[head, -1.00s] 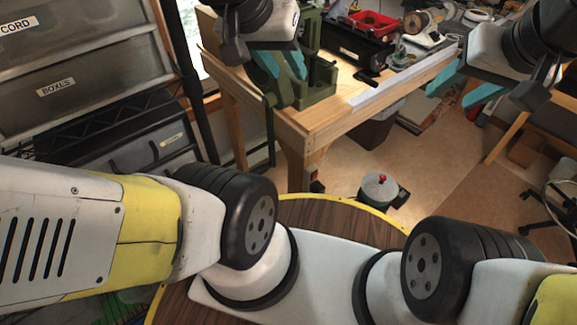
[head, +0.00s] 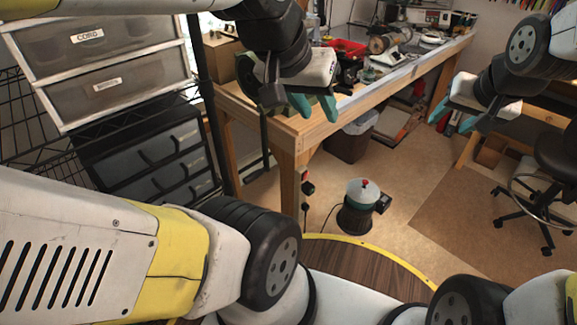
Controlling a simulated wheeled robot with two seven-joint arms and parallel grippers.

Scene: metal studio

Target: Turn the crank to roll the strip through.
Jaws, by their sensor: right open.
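The green rolling machine (head: 270,95) stands at the near left corner of the wooden workbench, mostly hidden behind my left wrist. A dark bar (head: 264,140) hangs down at its side past the bench edge; I cannot tell whether it is the crank. My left gripper (head: 316,112) is just right of the machine, over the bench edge, its teal fingers apart and nothing visible between them. My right gripper (head: 456,117) is open and empty in front of the bench, well to the right. The strip in the machine cannot be made out.
A long pale strip (head: 400,76) lies along the bench's front edge. A red tray (head: 345,48) and tools stand farther back. A drum-shaped device (head: 358,210) is on the floor. Drawer units (head: 110,90) stand at left, an office chair (head: 556,160) at right.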

